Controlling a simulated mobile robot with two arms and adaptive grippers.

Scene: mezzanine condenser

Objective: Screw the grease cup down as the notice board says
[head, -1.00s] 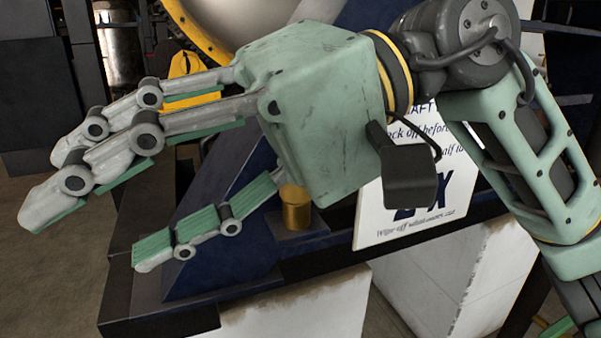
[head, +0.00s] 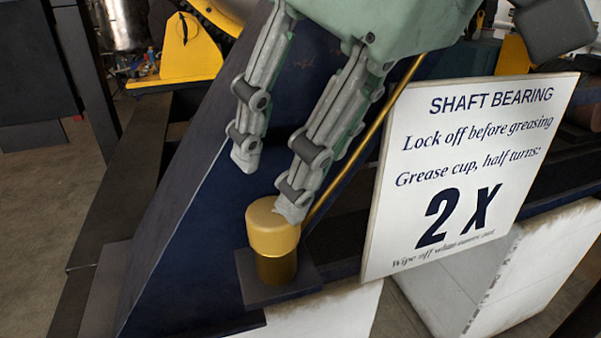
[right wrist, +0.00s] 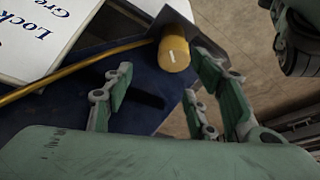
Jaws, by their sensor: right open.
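The grease cup (head: 273,240) is a brass-coloured cylinder with a wider rounded cap, upright on a small dark ledge. In the right wrist view the cup (right wrist: 174,54) shows a short pale mark on its top. My right gripper (head: 268,188) is open and points down just above the cup; one fingertip overlaps the cap's upper edge in the head view, and I cannot tell whether it touches. In the right wrist view the cup lies beyond the spread fingers (right wrist: 160,84). The white notice board (head: 462,170) reads "SHAFT BEARING", "Lock off before greasing", "Grease cup, half turns: 2 X". My left gripper is out of view.
A thin brass pipe (head: 362,140) slants up right from behind the cup, close to my fingers. A dark blue sloping plate (head: 190,215) stands left of the cup. The board's edge is close on the right. Yellow brackets (head: 190,55) stand farther back.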

